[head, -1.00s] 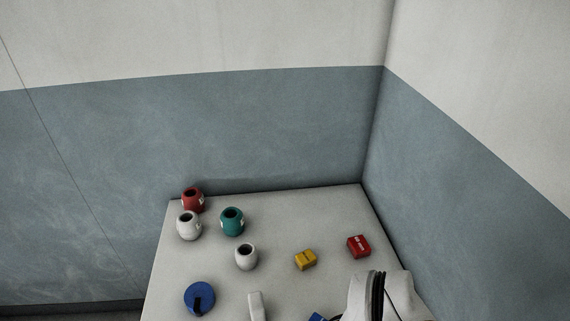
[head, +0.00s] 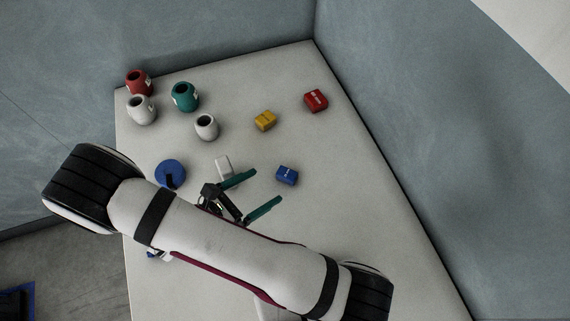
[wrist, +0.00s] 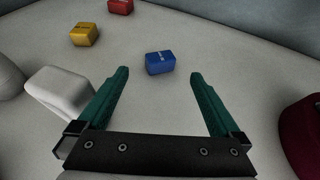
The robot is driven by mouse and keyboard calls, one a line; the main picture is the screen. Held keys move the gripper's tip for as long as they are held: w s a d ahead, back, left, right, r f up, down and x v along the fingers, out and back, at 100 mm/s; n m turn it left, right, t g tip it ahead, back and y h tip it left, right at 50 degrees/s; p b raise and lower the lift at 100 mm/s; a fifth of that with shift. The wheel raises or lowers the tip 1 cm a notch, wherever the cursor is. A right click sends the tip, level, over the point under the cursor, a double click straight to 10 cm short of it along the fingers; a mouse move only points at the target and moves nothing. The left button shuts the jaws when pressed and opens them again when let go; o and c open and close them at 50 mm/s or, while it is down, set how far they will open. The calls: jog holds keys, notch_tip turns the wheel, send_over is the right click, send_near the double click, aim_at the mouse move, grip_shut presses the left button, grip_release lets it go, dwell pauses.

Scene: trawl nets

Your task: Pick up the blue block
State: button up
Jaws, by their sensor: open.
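The blue block (head: 287,174) lies on the pale table, right of my gripper, with small light markings on it. In the wrist view the blue block (wrist: 160,62) sits ahead of the fingertips, roughly centred across the gap between them. My gripper (head: 261,186) has two green fingers spread apart with nothing between them. In the wrist view my gripper (wrist: 159,72) is also open and empty, and the block is apart from both fingers. My arm covers the lower part of the table in the head view.
A white object (head: 224,165) stands close beside my gripper. A yellow block (head: 265,121) and a red block (head: 315,100) lie farther back. Red (head: 138,82), green (head: 185,97) and white jars stand at back left, near a blue round item (head: 170,173). The table's right side is clear.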

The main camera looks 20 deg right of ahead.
aim_at(285, 174)
jog(key=x, duration=0.9)
jog(key=shift+d+f, duration=0.15)
jog(key=shift+d, duration=0.05)
jog(key=c, duration=1.3)
